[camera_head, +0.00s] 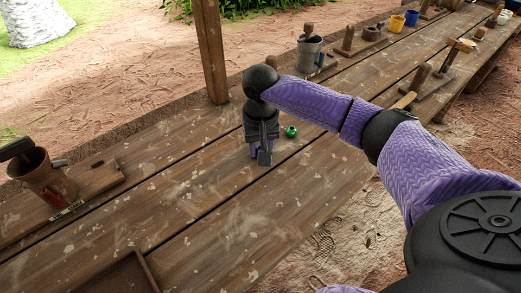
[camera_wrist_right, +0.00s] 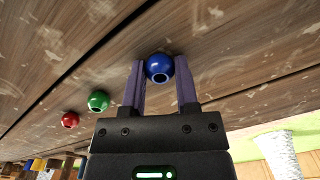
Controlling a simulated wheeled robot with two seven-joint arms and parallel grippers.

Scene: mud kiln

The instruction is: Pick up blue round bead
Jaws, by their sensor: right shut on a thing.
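The blue round bead (camera_wrist_right: 159,68) is between the purple fingertips of my right gripper (camera_wrist_right: 161,75) in the right wrist view. The gripper is shut on it, close to the wooden table top (camera_head: 185,185). In the head view my right gripper (camera_head: 261,150) points down at the table and hides the blue bead. A green bead (camera_head: 291,131) lies just to the right of it; it also shows in the wrist view (camera_wrist_right: 98,101). A red bead (camera_wrist_right: 70,120) lies beyond the green one in the wrist view. My left gripper is not in view.
A clay pot with tools (camera_head: 45,178) and a wooden board (camera_head: 93,180) stand at the left. A metal bucket (camera_head: 310,54) and several tools stand along the far table. A tray edge (camera_head: 145,270) shows at the bottom. The table around the gripper is mostly clear.

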